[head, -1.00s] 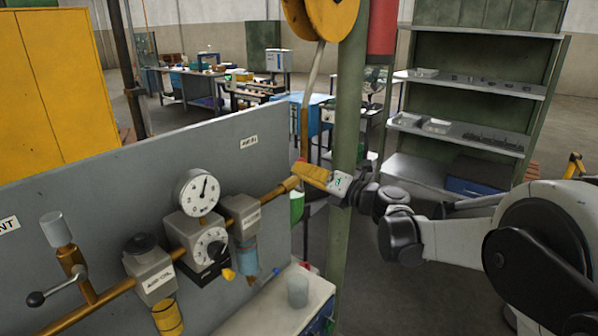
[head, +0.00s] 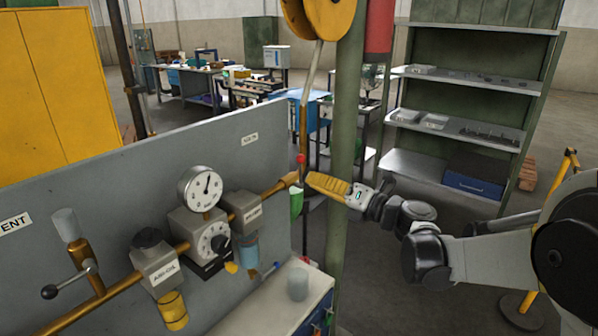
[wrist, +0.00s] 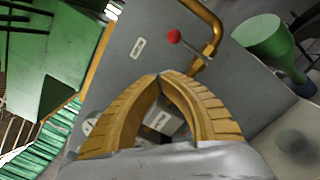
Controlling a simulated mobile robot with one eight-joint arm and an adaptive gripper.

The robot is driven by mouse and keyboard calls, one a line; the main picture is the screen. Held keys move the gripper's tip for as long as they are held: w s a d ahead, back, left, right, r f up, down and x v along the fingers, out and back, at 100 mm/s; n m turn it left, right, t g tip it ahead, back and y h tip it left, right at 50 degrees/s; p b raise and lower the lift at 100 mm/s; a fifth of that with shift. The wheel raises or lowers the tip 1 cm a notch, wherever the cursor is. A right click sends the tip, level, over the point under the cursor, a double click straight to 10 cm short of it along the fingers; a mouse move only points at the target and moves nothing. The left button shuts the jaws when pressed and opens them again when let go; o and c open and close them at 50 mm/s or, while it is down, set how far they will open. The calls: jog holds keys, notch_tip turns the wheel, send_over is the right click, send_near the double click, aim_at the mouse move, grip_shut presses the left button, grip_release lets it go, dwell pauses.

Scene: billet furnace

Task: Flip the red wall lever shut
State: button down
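The red wall lever (head: 300,159) shows in the head view as a small red ball knob near the right end of the brass pipe. In the wrist view the red knob (wrist: 174,37) sits on a thin rod reaching to a bent brass pipe, beyond my fingertips. My gripper (head: 308,179) has yellow ribbed fingers and is just right of and below the knob in the head view. In the wrist view its fingertips (wrist: 159,75) meet with nothing between them. I see no contact with the lever.
The grey panel (head: 120,185) carries the brass pipe (head: 275,188), a dial gauge (head: 200,188) and a black-knobbed lever (head: 50,291). A green post (head: 345,130) stands behind my gripper. A green funnel-like part (wrist: 265,40) is near the lever. A bench with a cup (head: 297,283) is below.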

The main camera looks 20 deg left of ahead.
jog(key=v, duration=0.3)
jog(key=shift+s+r, duration=0.1)
jog(key=shift+s, duration=0.3)
jog(key=shift+d, duration=0.1)
